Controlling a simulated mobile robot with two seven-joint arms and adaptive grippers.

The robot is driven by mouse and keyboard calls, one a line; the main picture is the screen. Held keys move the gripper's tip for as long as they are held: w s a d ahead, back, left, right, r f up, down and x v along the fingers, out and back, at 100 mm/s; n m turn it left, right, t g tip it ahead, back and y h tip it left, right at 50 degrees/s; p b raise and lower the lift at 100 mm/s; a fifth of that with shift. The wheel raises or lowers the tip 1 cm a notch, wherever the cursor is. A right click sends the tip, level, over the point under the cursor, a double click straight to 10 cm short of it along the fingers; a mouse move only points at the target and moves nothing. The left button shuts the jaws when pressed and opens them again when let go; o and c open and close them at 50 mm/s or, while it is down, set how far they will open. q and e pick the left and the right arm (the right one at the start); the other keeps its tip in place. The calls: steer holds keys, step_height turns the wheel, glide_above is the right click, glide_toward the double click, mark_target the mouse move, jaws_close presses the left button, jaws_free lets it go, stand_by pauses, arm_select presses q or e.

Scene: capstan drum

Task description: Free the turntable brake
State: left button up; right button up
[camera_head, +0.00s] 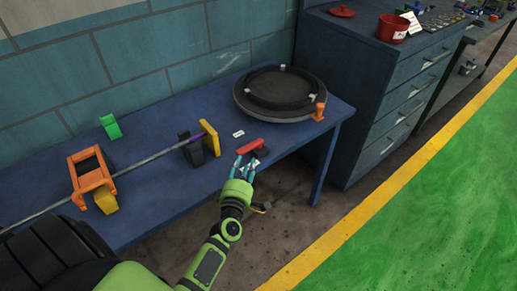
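The turntable (264,108) is a dark round disc with a raised dark ring and small pale blocks on it, lying at the right end of the blue bench. A small orange piece (319,111) stands at its right front rim; it may be the brake, but I cannot tell its state. My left gripper (245,165) has teal fingers spread apart and is at the bench's front edge, left of and nearer than the turntable. A red bar with a dark part (250,146) lies just beyond its fingertips; contact is unclear. My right gripper is not in view.
On the bench (150,205), a long thin rod runs through an orange frame (88,172) toward dark and yellow blocks (209,138). A green piece (111,126) lies behind. A drawer cabinet (385,90) stands right, carrying a red pot (392,28). Green floor is clear.

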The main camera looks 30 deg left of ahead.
mark_target(245, 151)
arm_select(q)
steer(key=shift+a+r+n+y, duration=0.3)
steer(key=shift+a+n+y, duration=0.1)
steer(key=shift+a+n, duration=0.1)
steer(key=shift+w+a+r, duration=0.1)
steer(key=shift+w, duration=0.15)
steer(key=shift+x, duration=3.2)
jaws_close()
